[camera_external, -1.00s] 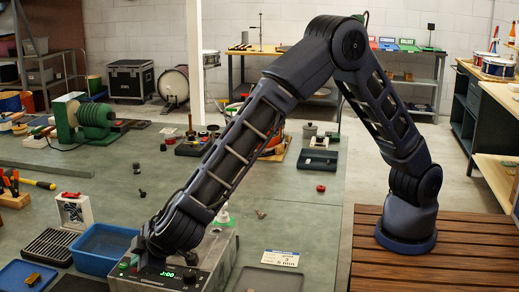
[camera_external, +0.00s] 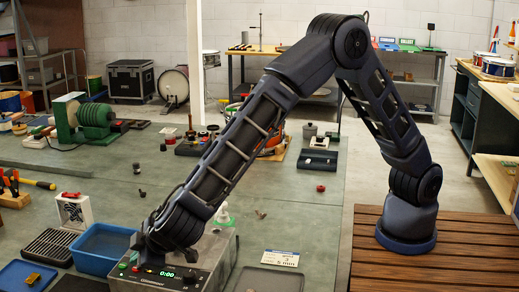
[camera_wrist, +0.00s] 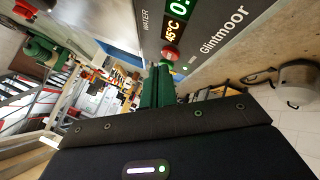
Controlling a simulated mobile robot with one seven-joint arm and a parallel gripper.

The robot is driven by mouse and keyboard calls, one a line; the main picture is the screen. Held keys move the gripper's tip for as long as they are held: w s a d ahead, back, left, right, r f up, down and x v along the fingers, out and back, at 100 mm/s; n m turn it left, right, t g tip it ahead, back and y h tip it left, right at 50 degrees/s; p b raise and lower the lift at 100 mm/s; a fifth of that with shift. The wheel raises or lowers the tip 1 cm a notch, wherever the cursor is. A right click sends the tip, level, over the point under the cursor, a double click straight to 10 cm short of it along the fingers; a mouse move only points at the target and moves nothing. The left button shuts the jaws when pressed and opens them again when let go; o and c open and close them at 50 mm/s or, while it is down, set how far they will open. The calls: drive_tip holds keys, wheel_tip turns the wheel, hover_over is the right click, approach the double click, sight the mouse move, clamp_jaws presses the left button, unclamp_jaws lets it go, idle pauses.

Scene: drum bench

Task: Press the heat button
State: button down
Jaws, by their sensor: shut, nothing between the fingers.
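The metal machine (camera_external: 205,258) stands at the front of the bench, with a dark control panel and a lit green display (camera_external: 167,274). The wrist view shows the panel (camera_wrist: 205,40) close up, with "WATER", "45°C" and "Glintmoor" on it. A red button (camera_wrist: 169,54) sits on the panel just beyond my gripper's green fingertips (camera_wrist: 160,72). The fingers are shut with nothing between them. I cannot tell whether they touch the button. No "heat" label is readable. In the external view my gripper (camera_external: 140,257) is over the panel's left part, mostly hidden by my wrist.
A blue bin (camera_external: 90,262) stands close left of the machine, with a dark slotted tray (camera_external: 48,246) beyond it. A price card (camera_external: 281,258) and a flat grey tray (camera_external: 268,281) lie to the right.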

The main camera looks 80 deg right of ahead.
drive_tip(key=shift+r, duration=0.15)
drive_tip(key=shift+r, duration=2.85)
drive_tip(key=s+d+r+m+g, duration=0.1)
drive_tip(key=s+d+r, duration=0.45)
drive_tip(key=d, duration=0.55)
drive_tip(key=s+d+r+m+g, duration=0.1)
drive_tip(key=s+d+r, duration=0.4)
drive_tip(key=d, duration=0.6)
drive_tip(key=s+d+r+m+g, duration=0.2)
drive_tip(key=s+d+r, duration=0.2)
drive_tip(key=d+r, duration=0.5)
drive_tip(key=s+d+f+y, duration=0.1)
drive_tip(key=s+d, duration=0.4)
drive_tip(key=s, duration=0.4)
drive_tip(key=s+d+f+m+y, duration=0.1)
drive_tip(key=s+d, duration=0.4)
drive_tip(key=s, duration=0.4)
drive_tip(key=s+d+f, duration=0.1)
drive_tip(key=s+d, duration=0.4)
drive_tip(key=s, duration=0.4)
drive_tip(key=shift+s+d+f+y, duration=0.2)
drive_tip(key=shift+s+f+y, duration=0.05)
drive_tip(key=shift+s+y, duration=0.15)
